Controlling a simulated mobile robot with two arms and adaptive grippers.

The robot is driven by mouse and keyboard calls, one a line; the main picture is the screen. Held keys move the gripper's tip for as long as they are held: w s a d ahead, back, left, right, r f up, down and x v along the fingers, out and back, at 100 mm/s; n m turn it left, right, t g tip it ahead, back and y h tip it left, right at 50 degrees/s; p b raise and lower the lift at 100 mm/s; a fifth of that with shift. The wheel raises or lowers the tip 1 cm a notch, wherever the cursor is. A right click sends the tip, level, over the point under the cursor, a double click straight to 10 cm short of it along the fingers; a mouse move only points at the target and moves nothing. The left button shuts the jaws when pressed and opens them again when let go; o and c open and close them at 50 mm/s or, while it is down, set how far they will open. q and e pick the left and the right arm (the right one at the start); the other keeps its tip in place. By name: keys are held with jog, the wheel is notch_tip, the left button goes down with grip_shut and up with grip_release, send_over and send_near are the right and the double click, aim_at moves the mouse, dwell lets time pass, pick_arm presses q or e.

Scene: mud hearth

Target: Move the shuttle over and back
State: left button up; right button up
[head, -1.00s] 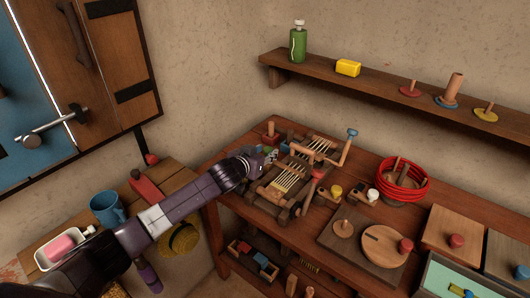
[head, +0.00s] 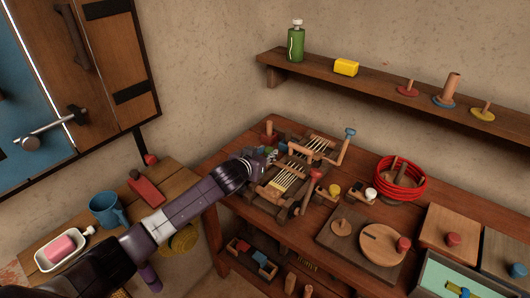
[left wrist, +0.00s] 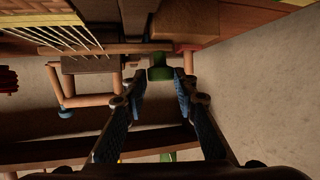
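The small wooden loom (head: 272,195) with pale warp threads (head: 286,178) stands on the back left of the workbench. My left gripper (head: 266,158) reaches to its left end. In the left wrist view the blue-padded fingers of my left gripper (left wrist: 160,76) stand apart, either side of a green block (left wrist: 160,60). I see no clear contact between them. A thin wooden bar (left wrist: 105,48) runs across behind the block, beside the threads. I cannot tell which piece is the shuttle; in the head view my gripper hides much of that end. My right gripper is not in view.
A crank with a blue knob (head: 350,132) rises at the loom's far side. A red coil (head: 401,188), a board with discs (head: 352,245) and lidded boxes (head: 450,235) fill the bench to the right. A shelf (head: 390,90) hangs above.

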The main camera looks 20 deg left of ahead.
pick_arm(q)
jog(key=o, duration=0.4)
jog(key=shift+s+d, duration=0.1)
jog(key=shift+d, duration=0.1)
jog(key=v, duration=1.2)
